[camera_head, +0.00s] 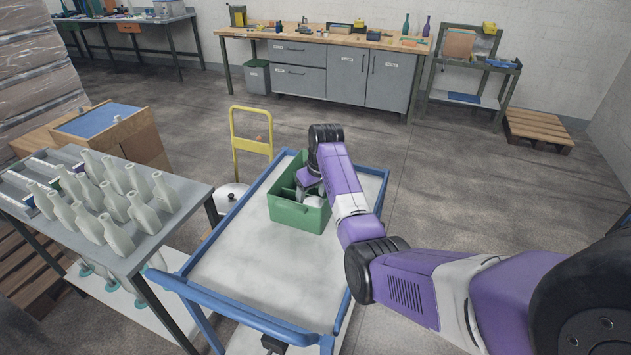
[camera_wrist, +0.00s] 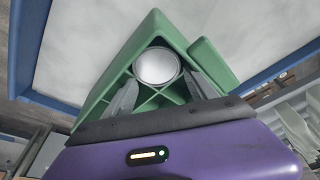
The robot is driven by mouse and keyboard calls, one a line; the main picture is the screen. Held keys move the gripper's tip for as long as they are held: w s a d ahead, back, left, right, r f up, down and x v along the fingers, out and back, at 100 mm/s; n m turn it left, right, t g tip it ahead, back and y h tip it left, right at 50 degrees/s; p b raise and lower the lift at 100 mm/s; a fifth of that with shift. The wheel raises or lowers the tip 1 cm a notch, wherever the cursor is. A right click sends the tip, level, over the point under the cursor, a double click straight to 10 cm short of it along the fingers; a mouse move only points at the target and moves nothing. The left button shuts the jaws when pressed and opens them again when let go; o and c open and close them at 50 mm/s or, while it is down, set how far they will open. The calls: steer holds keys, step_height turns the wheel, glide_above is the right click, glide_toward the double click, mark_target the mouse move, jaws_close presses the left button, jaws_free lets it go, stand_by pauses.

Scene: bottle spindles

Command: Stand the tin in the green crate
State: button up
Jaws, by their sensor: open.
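The green crate (camera_head: 302,217) stands on the blue-framed cart, and its walls and inner dividers show in the wrist view (camera_wrist: 96,104). The tin (camera_wrist: 157,66) shows there as a round, pale silver top in a corner compartment of the crate, and it looks upright. My gripper (camera_wrist: 160,80) is open, with one finger on each side of the tin's near part; I cannot tell whether they touch it. In the head view my gripper (camera_head: 309,182) reaches down into the crate, and a pale rounded top, likely the tin (camera_head: 314,201), shows beside it.
The cart top (camera_head: 265,275) is bare in front of the crate, inside a raised blue rim (camera_head: 240,312). A table with several pale bottles (camera_head: 115,205) stands close on the left. A yellow-handled trolley (camera_head: 251,145) is behind the cart. A workbench (camera_head: 330,40) lies far back.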

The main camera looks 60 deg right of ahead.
steer(key=v, duration=1.1)
steer(key=shift+s+a+r, duration=0.2)
steer(key=shift+r, duration=0.05)
